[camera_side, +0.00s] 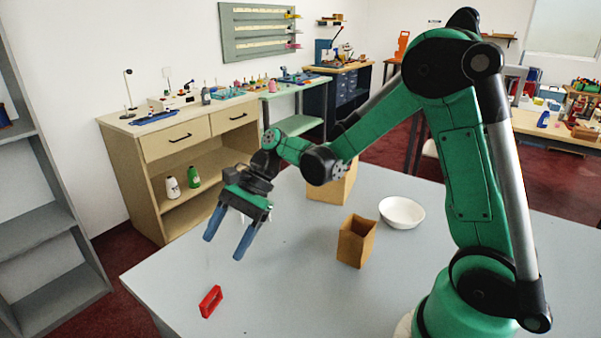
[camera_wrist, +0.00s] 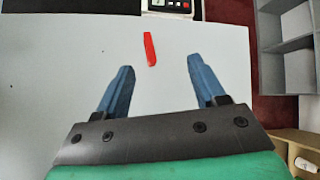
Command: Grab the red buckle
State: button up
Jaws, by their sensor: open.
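The red buckle (camera_side: 211,301) is a small rectangular frame near the front left edge of the grey table (camera_side: 270,300). In the wrist view the buckle (camera_wrist: 150,49) shows as a narrow red strip, beyond my fingertips and between their lines, a little left of centre. My gripper (camera_side: 224,248) is above the table, up and slightly right of the buckle in the side view. Its two blue fingers are apart with nothing between them. In the wrist view my gripper (camera_wrist: 160,71) is also open and empty, not touching the buckle.
A brown open box (camera_side: 356,240), a white bowl (camera_side: 402,212) and a larger tan box (camera_side: 333,186) stand further right on the table. A device with a dark display (camera_wrist: 170,7) shows at the top of the wrist view. The table around the buckle is clear.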

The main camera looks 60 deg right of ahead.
aim_at(213, 292)
jog(key=f+m+y, duration=0.1)
jog(key=f+m+g+y, duration=0.1)
jog(key=f+m+y, duration=0.1)
jog(key=f, duration=0.1)
jog(key=shift+w+f+m+g, duration=0.1)
jog(key=shift+w+m+g, duration=0.25)
jog(key=shift+m+g, duration=0.05)
jog(key=shift+s+d+f+m+y, duration=0.1)
jog(key=shift+s+f+m+y, duration=0.1)
jog(key=shift+f+m+y, duration=0.4)
jog(key=shift+s+a+f+g, duration=0.1)
jog(key=shift+a+f+g, duration=0.1)
jog(key=shift+g, duration=0.1)
jog(key=shift+x, duration=2.6)
jog(key=shift+r, duration=0.1)
grip_shut()
